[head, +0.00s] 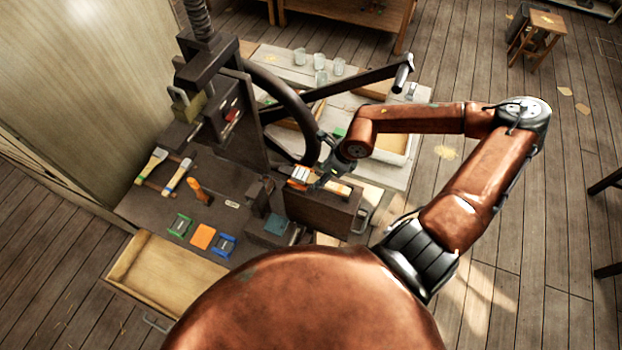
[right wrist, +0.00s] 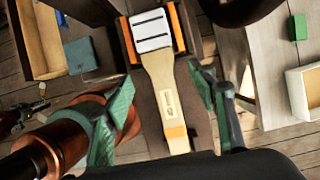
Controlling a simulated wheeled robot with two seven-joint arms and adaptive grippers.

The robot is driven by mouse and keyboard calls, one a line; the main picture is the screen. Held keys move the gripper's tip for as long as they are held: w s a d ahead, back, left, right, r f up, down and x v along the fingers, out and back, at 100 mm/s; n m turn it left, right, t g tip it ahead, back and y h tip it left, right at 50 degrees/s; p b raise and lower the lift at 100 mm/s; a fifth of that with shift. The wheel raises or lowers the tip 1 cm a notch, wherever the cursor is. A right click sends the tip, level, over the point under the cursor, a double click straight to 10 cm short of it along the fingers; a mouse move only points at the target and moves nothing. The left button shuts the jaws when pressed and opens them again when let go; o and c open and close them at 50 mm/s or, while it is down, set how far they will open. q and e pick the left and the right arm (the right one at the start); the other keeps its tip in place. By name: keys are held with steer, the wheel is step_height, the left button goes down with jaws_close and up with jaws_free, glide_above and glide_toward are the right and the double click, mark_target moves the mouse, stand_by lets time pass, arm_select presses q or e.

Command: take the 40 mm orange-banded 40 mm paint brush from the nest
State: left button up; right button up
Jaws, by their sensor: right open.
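The orange-banded paint brush (right wrist: 164,95) lies in the right wrist view with its pale wooden handle toward me and an orange band near the handle's end. Its head end lies in the orange nest (right wrist: 179,28), under or at a pale plate with dark bars. In the head view the orange nest (head: 299,174) sits on a dark block beside the press. My right gripper (right wrist: 160,82) is open, with one green finger on each side of the handle and visible gaps between. In the head view my right gripper (head: 326,180) is at the nest, partly hiding the brush. My left gripper is not in view.
The dark press (head: 225,110) with its handwheel (head: 305,110) and long lever stands close beside my right gripper. Other brushes (head: 178,176) lie at the left. Green, orange and blue pieces (head: 203,236) lie in front, near an open drawer (head: 165,268).

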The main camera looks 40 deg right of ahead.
mark_target(314, 180)
steer(key=shift+x, duration=0.95)
steer(key=shift+w+f, duration=0.15)
steer(key=shift+f, duration=0.25)
steer(key=shift+c, duration=1.1)
steer(key=c, duration=0.5)
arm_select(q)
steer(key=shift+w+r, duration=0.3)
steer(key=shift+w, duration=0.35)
arm_select(e)
steer(key=c, duration=0.6)
